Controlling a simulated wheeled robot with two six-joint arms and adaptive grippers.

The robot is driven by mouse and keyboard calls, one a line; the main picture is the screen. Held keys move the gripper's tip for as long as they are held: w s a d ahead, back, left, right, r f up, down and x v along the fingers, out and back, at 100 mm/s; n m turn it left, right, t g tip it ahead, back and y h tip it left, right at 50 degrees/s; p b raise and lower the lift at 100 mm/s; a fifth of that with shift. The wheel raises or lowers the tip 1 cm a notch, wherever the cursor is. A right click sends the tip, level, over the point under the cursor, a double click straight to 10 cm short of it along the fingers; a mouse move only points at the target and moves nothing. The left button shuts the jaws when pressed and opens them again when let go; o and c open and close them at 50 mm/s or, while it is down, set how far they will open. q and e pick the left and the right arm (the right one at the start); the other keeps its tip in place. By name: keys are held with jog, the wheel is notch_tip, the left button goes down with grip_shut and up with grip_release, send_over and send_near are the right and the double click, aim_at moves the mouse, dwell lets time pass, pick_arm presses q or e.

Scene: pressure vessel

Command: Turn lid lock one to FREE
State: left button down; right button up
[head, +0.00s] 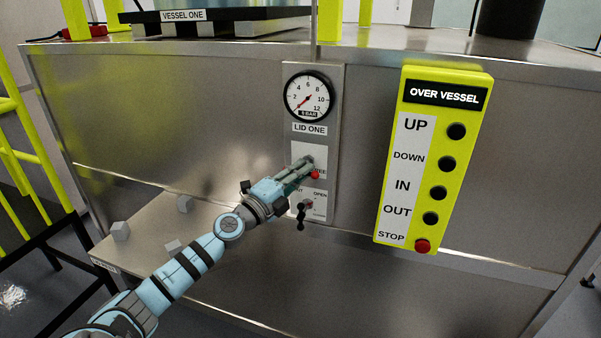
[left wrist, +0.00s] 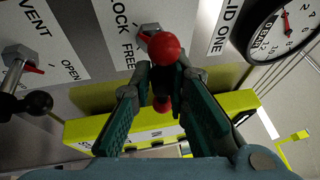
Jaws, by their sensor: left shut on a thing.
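The lid lock lever with its red ball knob (head: 315,175) is on the grey LID ONE panel (head: 334,130), beside the partly hidden word FREE. In the left wrist view the red knob (left wrist: 165,47) is near the words LOCK and FREE. My left gripper (head: 306,165) reaches the panel from the lower left. In the left wrist view its green-padded fingers (left wrist: 162,84) stand either side of the lever, shut on it. The lever's exact angle is partly hidden by the gripper and knob. My right gripper is in neither view.
The vent lever with a black knob (head: 301,225) hangs just below my left gripper. A pressure gauge (head: 308,96) is above. A yellow OVER VESSEL button box (head: 395,160) stands to the right. A low shelf (head: 140,235) with small grey blocks is at lower left.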

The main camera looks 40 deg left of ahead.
pick_arm(q)
jog(key=shift+r, duration=0.2)
jog(key=shift+n+t+y+b, duration=0.3)
jog(key=shift+n+b, duration=0.3)
jog(key=shift+b, duration=0.3)
jog(key=n+y+b, duration=0.3)
jog(key=n+b, duration=0.2)
jog(key=n+y+b, duration=0.2)
jog(key=n+b, duration=0.3)
jog(key=n, duration=0.1)
jog(key=n+t+y+b, duration=0.1)
jog(key=n+y+b, duration=0.2)
jog(key=n+b, duration=0.2)
jog(key=shift+w+d+f+n+y, duration=0.15)
jog(key=shift+f+n+y, duration=0.15)
jog(key=shift+n, duration=0.3)
jog(key=n+g+y+b, duration=0.1)
jog(key=n+b, duration=0.1)
jog(key=n, duration=0.1)
jog(key=shift+n+y, duration=0.4)
jog(key=shift+n+g+y+b, duration=0.6)
jog(key=shift+n+y+b, duration=0.15)
jog(key=shift+n, duration=0.95)
jog(key=shift+y, duration=0.25)
jog(key=c, duration=1.7)
grip_release()
jog(key=shift+o, duration=0.2)
jog(key=shift+a+r, duration=0.1)
jog(key=shift+a, duration=0.15)
